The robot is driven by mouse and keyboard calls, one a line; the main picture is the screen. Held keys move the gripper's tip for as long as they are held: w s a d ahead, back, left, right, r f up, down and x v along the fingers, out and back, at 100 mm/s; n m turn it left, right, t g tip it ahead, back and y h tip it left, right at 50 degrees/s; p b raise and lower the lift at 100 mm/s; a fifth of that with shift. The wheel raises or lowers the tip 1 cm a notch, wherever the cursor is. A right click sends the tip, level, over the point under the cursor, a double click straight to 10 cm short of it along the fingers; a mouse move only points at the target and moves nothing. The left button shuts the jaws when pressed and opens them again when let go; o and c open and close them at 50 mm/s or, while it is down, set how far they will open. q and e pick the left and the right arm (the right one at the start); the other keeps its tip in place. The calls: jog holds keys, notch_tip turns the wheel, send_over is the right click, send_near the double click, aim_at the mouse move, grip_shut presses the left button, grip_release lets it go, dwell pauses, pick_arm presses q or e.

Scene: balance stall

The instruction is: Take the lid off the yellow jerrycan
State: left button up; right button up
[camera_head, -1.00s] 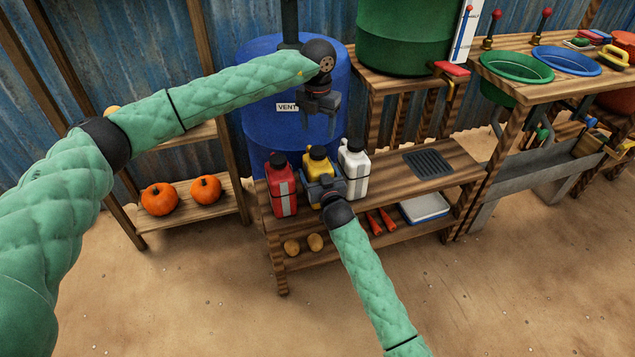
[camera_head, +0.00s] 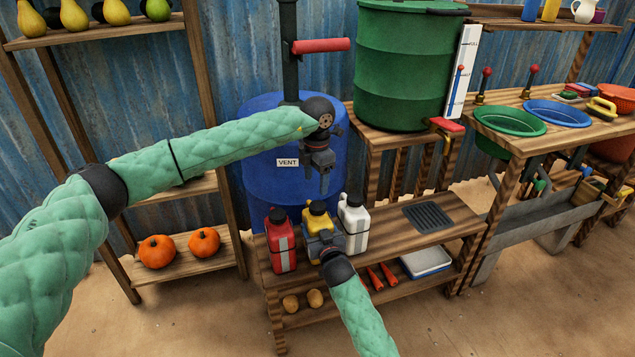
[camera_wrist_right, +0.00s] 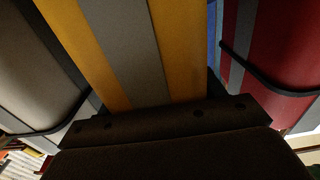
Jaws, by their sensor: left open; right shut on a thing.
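The yellow jerrycan (camera_head: 319,222) stands upright on the wooden bench between a red and a white jerrycan. Its dark lid (camera_head: 317,207) sits on its top. My right gripper (camera_head: 322,238) is shut on the yellow jerrycan's body from the front. In the right wrist view the yellow body (camera_wrist_right: 170,50) with a grey band fills the middle, right in front of the gripper. My left gripper (camera_head: 324,184) is open and empty, pointing down above the yellow jerrycan's lid, apart from it.
The red jerrycan (camera_head: 281,243) is close on the left and the white jerrycan (camera_head: 354,224) close on the right. The blue barrel (camera_head: 262,190) marked VENT stands behind. A dark grate (camera_head: 428,218) lies on the bench to the right. Carrots and a white tray (camera_head: 427,262) are on the lower shelf.

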aim_at(317, 205)
pick_arm(q)
jog(key=m, duration=0.7)
jog(key=shift+s+f, duration=0.1)
jog(key=shift+f, duration=0.1)
jog(key=m, duration=0.7)
jog(key=shift+d+f, duration=0.1)
jog(key=m, duration=0.7)
jog(key=shift+s, duration=0.1)
jog(key=m, duration=0.4)
jog(key=shift+d+m, duration=0.1)
jog(key=shift+m, duration=0.2)
jog(key=m, duration=0.4)
jog(key=shift+f, duration=4.05)
jog(key=c, duration=1)
